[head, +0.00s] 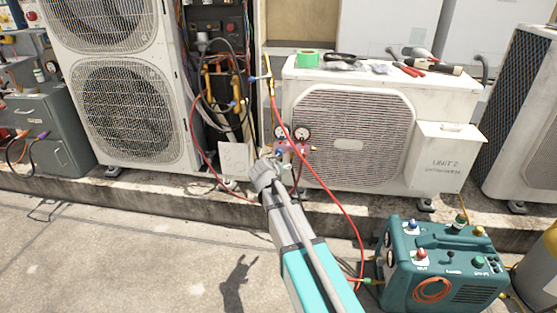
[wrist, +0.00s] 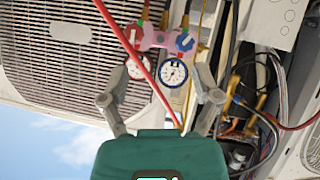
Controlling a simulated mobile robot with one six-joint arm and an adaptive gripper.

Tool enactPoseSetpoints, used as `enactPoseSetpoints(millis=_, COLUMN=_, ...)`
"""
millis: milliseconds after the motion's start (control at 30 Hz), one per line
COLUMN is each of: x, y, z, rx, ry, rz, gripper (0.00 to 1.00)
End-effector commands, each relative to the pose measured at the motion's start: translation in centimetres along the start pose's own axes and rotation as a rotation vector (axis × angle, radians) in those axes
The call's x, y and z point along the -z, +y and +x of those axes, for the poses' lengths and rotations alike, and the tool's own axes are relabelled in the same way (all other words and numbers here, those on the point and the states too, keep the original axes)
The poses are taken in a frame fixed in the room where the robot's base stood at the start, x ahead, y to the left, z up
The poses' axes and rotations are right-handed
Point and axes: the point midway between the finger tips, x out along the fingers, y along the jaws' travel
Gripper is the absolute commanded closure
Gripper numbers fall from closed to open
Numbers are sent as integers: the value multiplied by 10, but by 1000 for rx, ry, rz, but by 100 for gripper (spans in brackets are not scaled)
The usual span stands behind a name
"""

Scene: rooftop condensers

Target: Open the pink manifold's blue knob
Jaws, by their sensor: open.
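The pink manifold (head: 291,148) hangs in front of the left part of the low condenser, with two round gauges above its body. In the wrist view the scene is upside down, and the manifold (wrist: 160,39) lies beyond my fingertips. Its blue knob (wrist: 185,41) is at the right there, above the blue-rimmed gauge (wrist: 173,73). Its red knob (wrist: 133,34) is at the left. In the head view my gripper (head: 268,162) partly hides the blue knob's area. My gripper (wrist: 160,80) is open, with nothing between its fingers; the knob looks apart from them.
A red hose (head: 335,194) runs down from the manifold and crosses the wrist view close to my fingers. Yellow hoses and cables hang at the open panel. A teal recovery machine (head: 442,265) stands at the lower right. Tools lie on the low condenser (head: 448,105).

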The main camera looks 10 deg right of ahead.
Motion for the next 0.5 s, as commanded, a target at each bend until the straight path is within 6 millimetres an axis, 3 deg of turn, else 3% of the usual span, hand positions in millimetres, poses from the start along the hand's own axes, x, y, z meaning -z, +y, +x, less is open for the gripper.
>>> enactPoseSetpoints(millis=33, x=7, y=-15, z=9, rx=4, ry=44, rz=-10, gripper=19)
enactPoseSetpoints(millis=200, x=26, y=-37, z=13, rx=18, ry=142, rz=-30, gripper=19)
enactPoseSetpoints(millis=500, x=31, y=-40, z=12, rx=21, ry=163, rz=-35, gripper=19)
